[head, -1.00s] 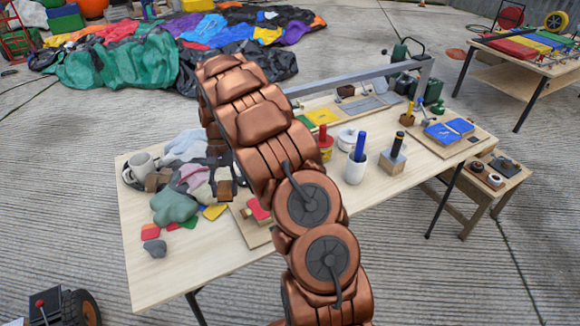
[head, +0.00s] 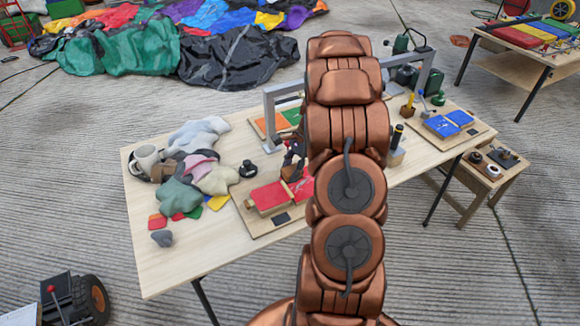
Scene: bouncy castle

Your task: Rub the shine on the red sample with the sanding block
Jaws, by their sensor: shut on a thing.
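The red sample (head: 302,187) is a flat red piece on a light wooden board at the near middle of the table. A red block with a tan edge (head: 267,197) lies beside it on the left. My gripper (head: 292,164) is at the sample, left of my arm and partly hidden by it. It is shut on a small brown block, which looks like the sanding block (head: 289,173). The block is at or just above the red surface; I cannot tell whether it touches.
A grey metal frame (head: 271,120) stands behind the sample. A board with blue pieces (head: 442,126) lies to the right. My arm hides the middle. The table's front left corner is mostly bare.

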